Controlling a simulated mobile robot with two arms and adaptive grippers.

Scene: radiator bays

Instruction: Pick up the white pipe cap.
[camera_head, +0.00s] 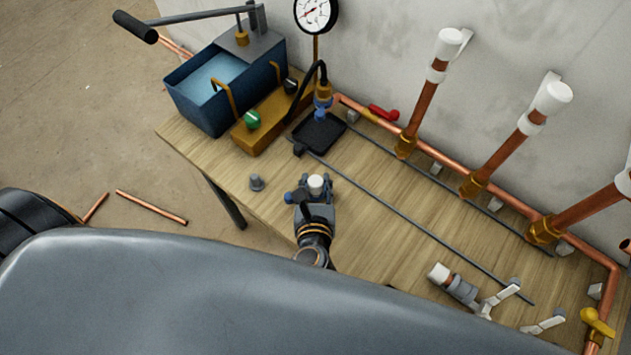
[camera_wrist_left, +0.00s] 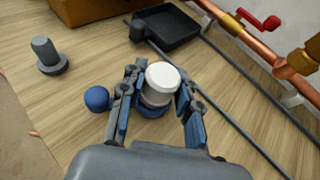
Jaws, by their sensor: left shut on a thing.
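The white pipe cap (camera_head: 316,183) is between the fingers of my left gripper (camera_head: 315,188), above the wooden bench (camera_head: 375,225). In the left wrist view, the cap (camera_wrist_left: 163,76) is upright with its round top facing the camera. A grey ring and a blue part show just under it. The fingers of my left gripper (camera_wrist_left: 156,100) stand on both sides and are shut on it. Whether the cap touches the bench is hard to tell. A blue ball (camera_wrist_left: 97,98) shows beside the left finger. My right gripper is not in view.
A grey peg (camera_head: 256,182) stands left of the gripper. A black tray (camera_head: 320,132), a blue water tank (camera_head: 205,115) and a brass block (camera_head: 262,124) lie beyond. Copper pipes (camera_head: 500,155) line the wall. A thin rod (camera_head: 400,213) crosses the bench.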

